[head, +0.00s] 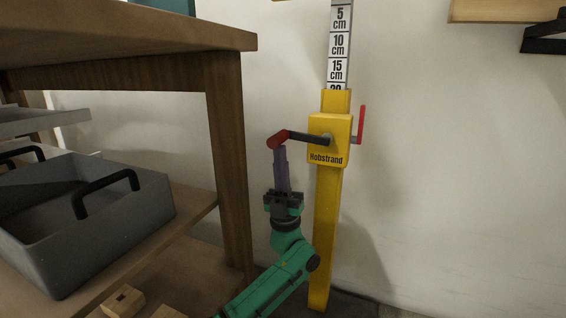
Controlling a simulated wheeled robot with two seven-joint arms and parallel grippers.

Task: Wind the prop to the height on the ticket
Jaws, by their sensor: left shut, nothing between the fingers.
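The prop (325,215) is a yellow post, upright against the pale wall, with a box marked "Hobstrand" (328,158). A white scale strip (338,45) rises from its top, showing 5, 10 and 15 cm, with the 20 partly cut off at the yellow edge. A black crank arm (305,137) points left from the box and ends in a red knob (278,140). My left gripper (281,152) is shut and empty, its purple fingers pointing up right below the knob. I cannot tell whether they touch it. No ticket shows. My right gripper is out of view.
A red lever (362,124) sticks up at the box's right side.

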